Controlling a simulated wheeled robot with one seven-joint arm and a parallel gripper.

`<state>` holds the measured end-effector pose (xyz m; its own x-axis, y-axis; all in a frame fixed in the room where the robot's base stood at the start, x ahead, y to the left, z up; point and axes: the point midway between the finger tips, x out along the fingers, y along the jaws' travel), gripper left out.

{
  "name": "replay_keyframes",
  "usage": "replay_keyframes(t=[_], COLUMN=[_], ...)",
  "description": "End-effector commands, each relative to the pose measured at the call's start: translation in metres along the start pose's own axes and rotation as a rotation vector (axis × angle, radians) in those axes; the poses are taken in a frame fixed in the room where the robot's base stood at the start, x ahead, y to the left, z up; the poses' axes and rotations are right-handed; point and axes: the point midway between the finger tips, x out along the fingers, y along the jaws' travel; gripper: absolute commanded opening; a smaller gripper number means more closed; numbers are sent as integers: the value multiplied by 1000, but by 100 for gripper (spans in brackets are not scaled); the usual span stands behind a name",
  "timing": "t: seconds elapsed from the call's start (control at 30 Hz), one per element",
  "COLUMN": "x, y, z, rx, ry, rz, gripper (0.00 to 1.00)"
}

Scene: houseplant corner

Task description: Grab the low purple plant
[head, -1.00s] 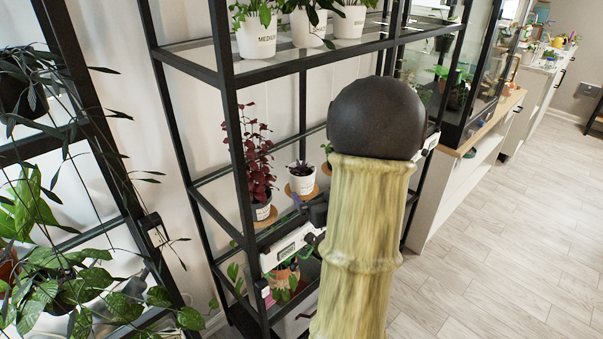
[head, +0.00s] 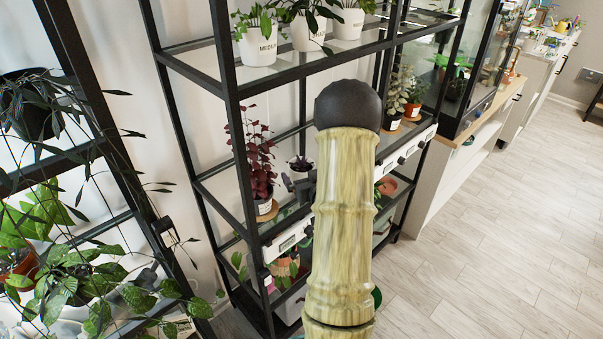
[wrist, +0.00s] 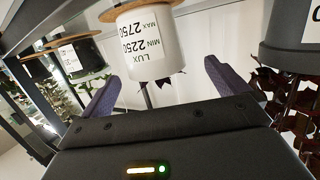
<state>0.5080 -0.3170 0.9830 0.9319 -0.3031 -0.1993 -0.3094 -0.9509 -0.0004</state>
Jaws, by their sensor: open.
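The low purple plant (head: 301,164) has small dark leaves and stands in a white pot on the middle shelf, partly hidden by my arm and gripper in the head view. In the wrist view, which is upside down, its white pot (wrist: 150,45) carries a "LUX MIN 2250 MAX 2750" label and sits on a cork saucer (wrist: 118,9). A few dark purple leaves (wrist: 170,80) show beneath the pot there. My gripper (wrist: 161,70) is open, with its purple fingers to either side of the pot's line. I see no finger clearly touching the pot.
A taller dark red plant (head: 259,160) in a grey pot stands left of the purple one; its pot (wrist: 292,40) is near the right finger in the wrist view. Black shelf posts (head: 239,165) and a glass shelf above with white pots (head: 258,47) bound the space.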

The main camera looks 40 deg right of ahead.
Motion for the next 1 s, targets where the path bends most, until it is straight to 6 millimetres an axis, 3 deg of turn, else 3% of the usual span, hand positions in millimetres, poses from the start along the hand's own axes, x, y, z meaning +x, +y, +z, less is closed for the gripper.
replay_keyframes(t=[0.33, 0.7, 1.0], x=[3, 47, 52], y=[1, 6, 6], z=[0, 0, 2], rx=[0, -1, 0], ry=[0, 1, -1], rz=[0, 0, 0], gripper=[99, 99, 99])
